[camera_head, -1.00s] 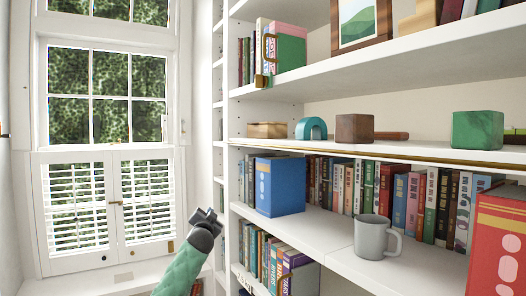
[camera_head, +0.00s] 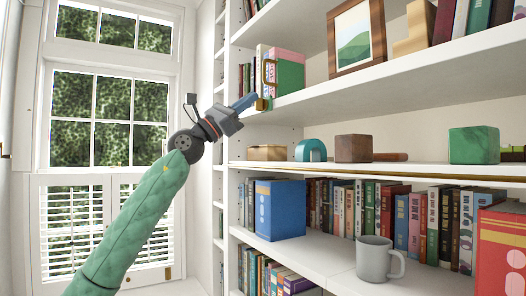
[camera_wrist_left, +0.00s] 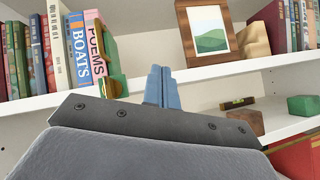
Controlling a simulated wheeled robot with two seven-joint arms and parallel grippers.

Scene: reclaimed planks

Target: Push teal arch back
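The teal arch (camera_head: 311,150) stands on the middle shelf, near the shelf's front edge, between a light wooden box and a dark wooden block. My left gripper (camera_head: 252,99) is raised in front of the bookcase, above and left of the arch in the head view, and apart from it. Its blue fingers are together with nothing between them, as the left wrist view (camera_wrist_left: 162,86) also shows. The arch cannot be made out in the wrist view. My right gripper is not in view.
The middle shelf also holds the light wooden box (camera_head: 267,153), the dark wooden block (camera_head: 353,148) and a green block (camera_head: 474,146). A brass piece (camera_head: 262,104) sits at the upper shelf's edge, close to my gripper in the picture. A grey mug (camera_head: 376,259) stands lower.

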